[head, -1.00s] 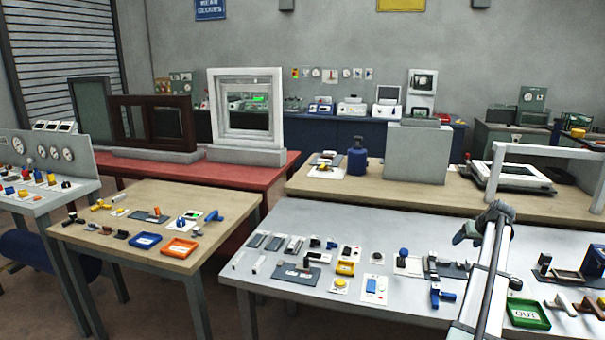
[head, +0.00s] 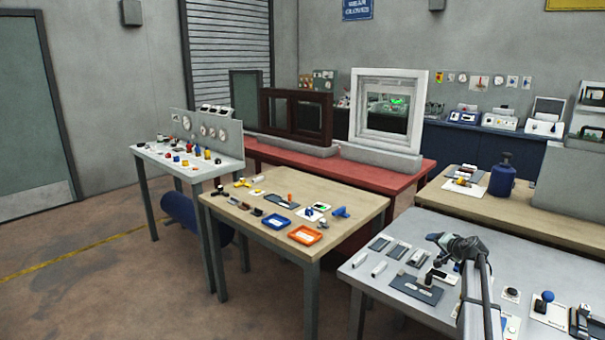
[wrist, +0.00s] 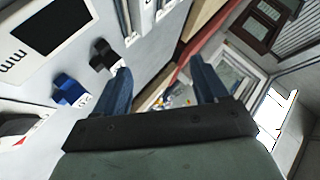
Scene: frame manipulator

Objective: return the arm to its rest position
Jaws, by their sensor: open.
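My gripper (wrist: 162,92) is open in the wrist view, with its two blue fingers apart and nothing between them. In the head view my arm rises from the lower right, and my gripper (head: 440,242) is at its upper end, over the grey table (head: 440,222). The fingers are small and hard to make out there. In the wrist view a blue part (wrist: 70,90) and a black part (wrist: 103,56) on the light panel surface lie left of the fingers, apart from them.
A wooden table (head: 352,212) with blue (head: 280,220) and orange (head: 305,236) trays stands left of my arm. A red table (head: 408,172) carries a white window frame (head: 355,105) and a brown one (head: 268,110). A blue bottle (head: 502,176) stands behind the grey table. Open floor (head: 100,290) lies at left.

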